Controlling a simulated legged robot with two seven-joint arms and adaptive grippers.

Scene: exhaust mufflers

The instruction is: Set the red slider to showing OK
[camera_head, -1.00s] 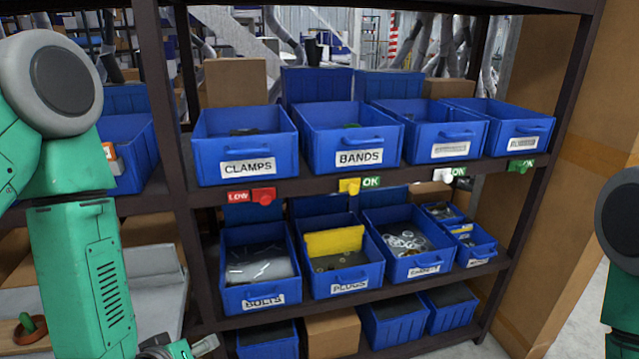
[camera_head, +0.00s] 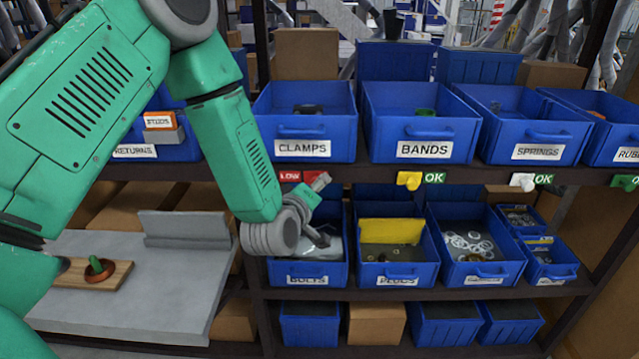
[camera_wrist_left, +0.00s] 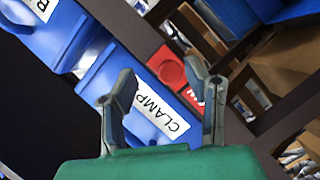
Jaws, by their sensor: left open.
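The red slider (camera_head: 311,177) sits on the shelf edge below the CLAMPS bin (camera_head: 303,122), partly covered by my left gripper in the head view. The red LOW label (camera_head: 289,177) shows at its left. In the left wrist view the red slider (camera_wrist_left: 172,73) lies between the fingertips in the picture, and the red label (camera_wrist_left: 196,98) is partly behind a finger. My left gripper (camera_head: 322,212) is open and empty, just in front of and below the slider; it also shows in the wrist view (camera_wrist_left: 160,75). I see no contact. My right gripper is out of view.
A yellow slider (camera_head: 409,180) and a white slider (camera_head: 522,182) on the same edge have green OK labels at their right. The BOLTS bin (camera_head: 307,272) stands below my gripper. A grey work surface (camera_head: 190,270) with a wooden board (camera_head: 95,274) is at left.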

